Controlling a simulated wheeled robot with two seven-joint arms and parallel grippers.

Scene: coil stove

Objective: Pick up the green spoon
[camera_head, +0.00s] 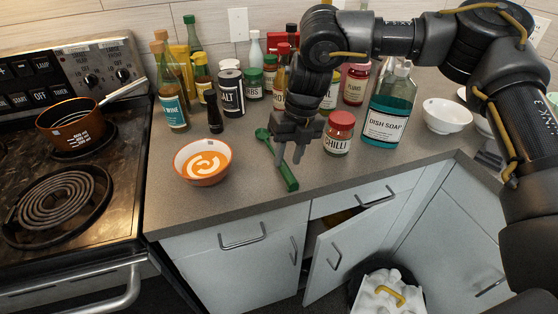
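The green spoon (287,178) lies on the grey counter, its bowl toward the back left and its handle toward the front edge. My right gripper (289,159) hangs fingers down over the middle of the spoon. Its two fingers are apart and nothing is clearly held between them. The fingers hide part of the spoon's handle, and I cannot tell whether they touch it. My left gripper is not in view.
An orange-and-white bowl (202,160) stands left of the spoon. A chilli jar (338,133) and dish soap (387,112) stand close to the right. Several bottles and jars line the back. A cabinet door (333,262) below hangs open.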

